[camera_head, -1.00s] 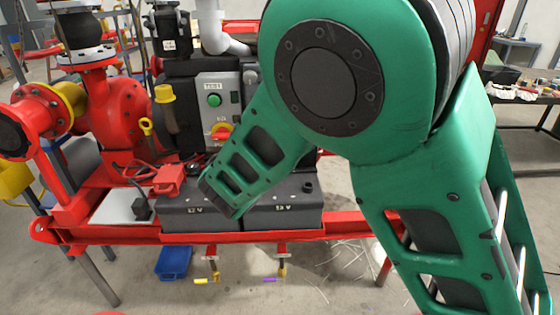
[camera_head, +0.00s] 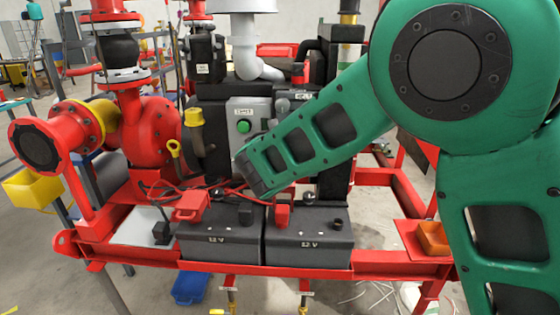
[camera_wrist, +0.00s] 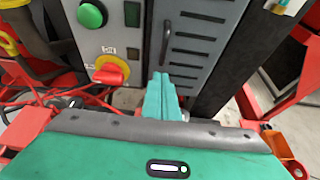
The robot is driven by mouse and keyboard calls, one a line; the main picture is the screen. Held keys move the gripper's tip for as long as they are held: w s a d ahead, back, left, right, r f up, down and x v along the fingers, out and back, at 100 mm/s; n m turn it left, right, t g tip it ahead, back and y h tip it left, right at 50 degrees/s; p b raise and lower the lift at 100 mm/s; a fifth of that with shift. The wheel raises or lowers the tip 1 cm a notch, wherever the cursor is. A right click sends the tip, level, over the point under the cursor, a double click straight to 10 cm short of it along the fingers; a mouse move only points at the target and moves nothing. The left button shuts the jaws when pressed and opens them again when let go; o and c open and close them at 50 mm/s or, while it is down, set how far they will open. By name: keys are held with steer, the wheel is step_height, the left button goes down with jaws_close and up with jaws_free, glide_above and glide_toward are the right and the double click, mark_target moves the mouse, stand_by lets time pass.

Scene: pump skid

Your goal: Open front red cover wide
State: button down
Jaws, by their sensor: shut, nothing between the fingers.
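In the head view a larger red cover (camera_head: 192,205) sits on the left 12 V battery (camera_head: 220,238). A smaller red cover (camera_head: 282,215) sits on top of the right battery (camera_head: 308,240). I cannot tell for sure which of them is the front cover; both look lowered. In the wrist view my gripper (camera_wrist: 160,90) is shut and empty, its teal fingers pointing towards the control panel (camera_wrist: 195,45). It is not touching any cover that I can make out. In the head view my green arm hides the gripper and part of the panel.
The panel carries a green button (camera_head: 244,126), and a red knob (camera_wrist: 110,70) shows in the wrist view. Red cables (camera_head: 165,187) lie behind the left battery. An orange bin (camera_head: 433,238) stands on the skid's right end. A red frame rail (camera_head: 210,268) runs along the front.

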steer(key=shift+w+d, duration=0.15)
stand_by(0.4)
steer(key=shift+r, duration=0.15)
stand_by(0.9)
steer(key=shift+r, duration=0.65)
